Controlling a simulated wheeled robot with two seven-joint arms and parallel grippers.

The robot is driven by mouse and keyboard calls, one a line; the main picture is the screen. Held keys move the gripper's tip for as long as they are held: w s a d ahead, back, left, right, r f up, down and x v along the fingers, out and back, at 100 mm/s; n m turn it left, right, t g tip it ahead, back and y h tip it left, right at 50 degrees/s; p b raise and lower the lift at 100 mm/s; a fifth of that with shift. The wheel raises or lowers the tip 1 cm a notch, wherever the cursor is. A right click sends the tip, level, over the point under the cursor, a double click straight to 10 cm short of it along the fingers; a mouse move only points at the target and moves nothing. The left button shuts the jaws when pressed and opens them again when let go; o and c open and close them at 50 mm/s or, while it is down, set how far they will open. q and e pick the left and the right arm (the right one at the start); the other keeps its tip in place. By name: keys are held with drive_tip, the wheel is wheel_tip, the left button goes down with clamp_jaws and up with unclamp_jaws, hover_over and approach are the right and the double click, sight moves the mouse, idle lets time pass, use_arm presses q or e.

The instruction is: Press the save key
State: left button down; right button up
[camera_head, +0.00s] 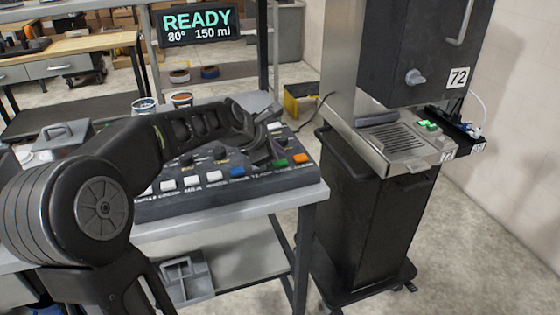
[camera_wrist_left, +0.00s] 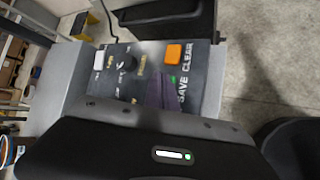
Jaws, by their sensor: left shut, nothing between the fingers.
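The control panel (camera_head: 225,200) on the table carries a row of keys along its front edge. The save key is green (camera_head: 280,165), second from the right, left of the orange clear key (camera_head: 300,159). In the wrist view the SAVE label shows and only a sliver of the green save key (camera_wrist_left: 173,79) is visible beside my dark finger; the orange key (camera_wrist_left: 174,54) is clear of it. My left gripper (camera_head: 272,155) is shut and empty, pointing down at the panel close by the save key. Whether it touches the key cannot be told. My right gripper is not in view.
A blue key (camera_head: 238,172) and several white keys lie further left on the panel. A display (camera_head: 198,27) behind reads READY, 80°, 150 ml. A dispenser (camera_head: 420,50) marked 72 stands to the right, with a drip tray and green-lit part.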

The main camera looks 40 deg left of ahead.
sight(277, 163)
use_arm(q)
drive_tip(key=shift+f, duration=0.45)
idle(0.6)
drive_tip(key=shift+r+p, duration=0.85)
drive_tip(key=shift+r, duration=0.1)
wheel_tip(277, 163, up, 5)
drive_tip(key=p, duration=0.5)
idle(0.3)
